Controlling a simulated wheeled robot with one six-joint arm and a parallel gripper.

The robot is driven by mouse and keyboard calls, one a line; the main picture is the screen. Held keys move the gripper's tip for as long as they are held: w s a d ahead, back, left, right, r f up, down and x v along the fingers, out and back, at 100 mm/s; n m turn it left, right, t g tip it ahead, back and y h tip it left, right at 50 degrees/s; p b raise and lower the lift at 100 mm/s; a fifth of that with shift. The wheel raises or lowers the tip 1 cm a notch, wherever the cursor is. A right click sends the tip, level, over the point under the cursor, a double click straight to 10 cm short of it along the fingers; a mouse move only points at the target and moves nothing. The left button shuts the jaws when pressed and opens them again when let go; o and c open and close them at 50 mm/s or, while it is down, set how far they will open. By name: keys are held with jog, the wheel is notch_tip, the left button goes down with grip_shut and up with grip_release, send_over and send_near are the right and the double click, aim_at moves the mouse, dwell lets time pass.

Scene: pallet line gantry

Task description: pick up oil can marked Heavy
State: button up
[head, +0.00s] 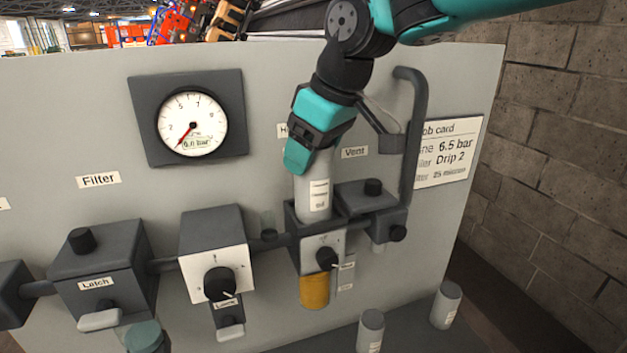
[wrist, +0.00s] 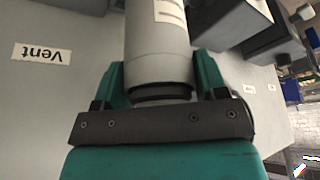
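My gripper (head: 303,160) is shut on a grey cylindrical can (head: 315,190), which stands nearly upright with a white label too small to read. The wrist view shows the grey can (wrist: 159,45) between the teal fingers, its dark neck close to the palm. The can's lower end meets the dark top of the unit with an amber bowl (head: 314,291); I cannot tell whether it is in it or just in front. Two more grey cans, one nearer (head: 371,328) and one at the right (head: 446,303), stand on the dark ledge; no readable Heavy mark shows.
The grey panel (head: 60,145) carries a gauge (head: 192,124), a Latch box (head: 103,262) and a white-faced knob box (head: 217,250). A dark vertical pipe (head: 414,140) rises close right of my gripper, before the job card (head: 449,152). A brick wall (head: 560,130) stands right.

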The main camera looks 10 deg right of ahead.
jog(key=c, duration=1)
jog(key=shift+r, duration=0.15)
